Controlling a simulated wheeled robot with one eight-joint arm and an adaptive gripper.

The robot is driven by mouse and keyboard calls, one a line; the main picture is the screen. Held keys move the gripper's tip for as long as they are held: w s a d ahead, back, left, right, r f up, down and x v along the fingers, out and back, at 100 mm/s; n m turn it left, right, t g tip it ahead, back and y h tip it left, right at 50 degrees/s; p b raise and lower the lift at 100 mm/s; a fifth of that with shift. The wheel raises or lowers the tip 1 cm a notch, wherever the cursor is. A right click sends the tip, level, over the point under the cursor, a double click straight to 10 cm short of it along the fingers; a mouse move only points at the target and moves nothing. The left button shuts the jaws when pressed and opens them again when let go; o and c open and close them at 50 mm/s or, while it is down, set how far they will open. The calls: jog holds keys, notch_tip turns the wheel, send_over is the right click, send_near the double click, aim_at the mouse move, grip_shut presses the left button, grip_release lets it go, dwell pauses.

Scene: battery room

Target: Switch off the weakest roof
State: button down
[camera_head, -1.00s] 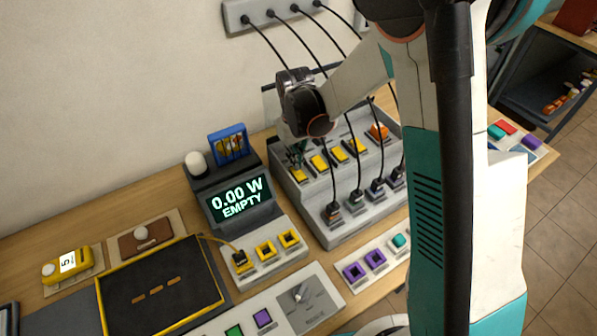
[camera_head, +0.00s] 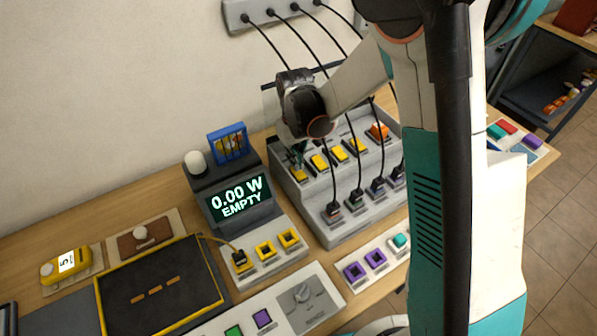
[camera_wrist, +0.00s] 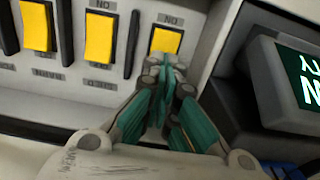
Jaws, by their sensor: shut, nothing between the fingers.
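A grey switch box (camera_head: 327,225) carries a row of yellow rocker switches and one orange switch (camera_head: 378,131). Black cables run down to plugs along its front. My gripper (camera_wrist: 166,68) is shut and empty, pointing at the lower edge of the end yellow switch (camera_wrist: 166,40) in the wrist view. Whether it touches the switch I cannot tell. In the head view that switch (camera_head: 299,175) is the leftmost one, and my wrist hides part of the area above it. Two more yellow switches (camera_wrist: 100,38) (camera_wrist: 36,26) show beside it; their labels are upside down and blurred.
A meter (camera_head: 241,197) left of the box reads "0.00 W EMPTY". In front of it is a yellow socket strip (camera_head: 270,262) with one plug. A black tray (camera_head: 160,310), a knob panel (camera_head: 318,308) and a purple-socket strip (camera_head: 378,273) lie nearer. My arm covers the right side.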

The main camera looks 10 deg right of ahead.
jog(key=shift+f+b, duration=0.6)
jog(key=shift+f, duration=0.2)
jog(key=shift+r, duration=0.15)
jog(key=shift+r+p, duration=1.95)
jog(key=shift+r, duration=1.45)
jog(key=shift+r, duration=0.1)
jog(key=s+d+r+m+t+b, duration=0.25)
jog(key=s+d+r+b, duration=0.35)
jog(key=s+r, duration=0.45)
jog(key=s+d+m+t+b, duration=0.2)
jog(key=s+d, duration=0.4)
jog(key=s, duration=0.5)
jog(key=t+b, duration=0.1)
jog(key=t, duration=0.1)
jog(key=shift+s+f+t, duration=0.35)
jog(key=shift+f, duration=0.05)
